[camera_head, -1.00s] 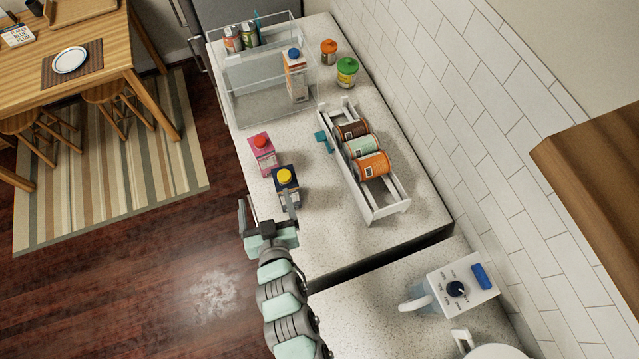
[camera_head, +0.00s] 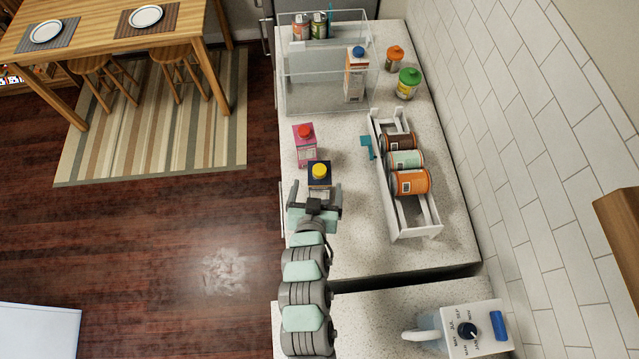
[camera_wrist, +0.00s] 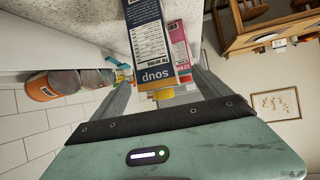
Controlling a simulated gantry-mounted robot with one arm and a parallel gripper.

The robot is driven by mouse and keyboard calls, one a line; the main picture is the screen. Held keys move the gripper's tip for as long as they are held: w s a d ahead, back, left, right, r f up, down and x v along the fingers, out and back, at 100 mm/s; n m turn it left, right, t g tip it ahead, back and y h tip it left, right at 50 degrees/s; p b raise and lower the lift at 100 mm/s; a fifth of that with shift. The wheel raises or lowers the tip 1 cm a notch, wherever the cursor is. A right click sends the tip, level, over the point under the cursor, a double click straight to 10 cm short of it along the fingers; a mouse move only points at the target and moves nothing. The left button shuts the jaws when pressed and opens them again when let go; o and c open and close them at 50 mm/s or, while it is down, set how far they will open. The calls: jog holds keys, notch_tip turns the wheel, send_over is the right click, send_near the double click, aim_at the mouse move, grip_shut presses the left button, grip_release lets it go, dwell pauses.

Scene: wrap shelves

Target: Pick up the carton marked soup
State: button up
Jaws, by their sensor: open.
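The soup carton is dark blue with a yellow cap (camera_head: 319,170) and stands on the speckled counter. In the wrist view the carton (camera_wrist: 148,28) shows a white label panel and the word soup, upside down in the picture. My gripper (camera_head: 316,191) is open right by the carton in the head view, with a finger toward each side. In the wrist view the carton lies between the two finger lines, and whether they touch it cannot be told. Part of the carton is hidden behind my gripper in the head view.
A pink carton (camera_head: 305,148) with a red cap stands just behind the soup carton. A white rack (camera_head: 410,232) with several cans is to the right. A clear bin (camera_head: 300,95) holds cans and a carton farther back. The counter's left edge is close.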

jog(key=p+x, duration=0.1)
jog(key=x, duration=0.2)
jog(key=shift+w+d+r, duration=0.15)
jog(key=shift+w+f, duration=0.3)
jog(key=shift+f, duration=0.1)
grip_shut()
dwell(0.5)
jog(key=shift+r, duration=0.1)
